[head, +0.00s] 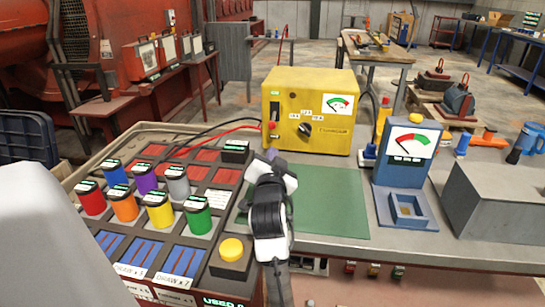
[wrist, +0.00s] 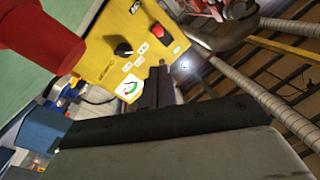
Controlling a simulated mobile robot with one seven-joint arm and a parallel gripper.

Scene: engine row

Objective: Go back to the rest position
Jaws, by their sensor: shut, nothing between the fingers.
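My gripper (head: 272,165) is raised over the left side of the green mat (head: 320,205), in front of the yellow tester (head: 310,110). It is shut and holds nothing. In the wrist view its dark fingers (wrist: 158,87) are together and point toward the tester's face (wrist: 125,45). The arm hides part of the mat's left edge and the tray's right rim. The wrist view is strongly tilted.
A tray (head: 130,285) holds several coloured cells, including a green one (head: 198,215), and a yellow-topped block (head: 231,255). A blue meter stand (head: 408,170) and a grey box (head: 495,200) stand right. Red and black cables (head: 215,137) run from the tester. The mat is bare.

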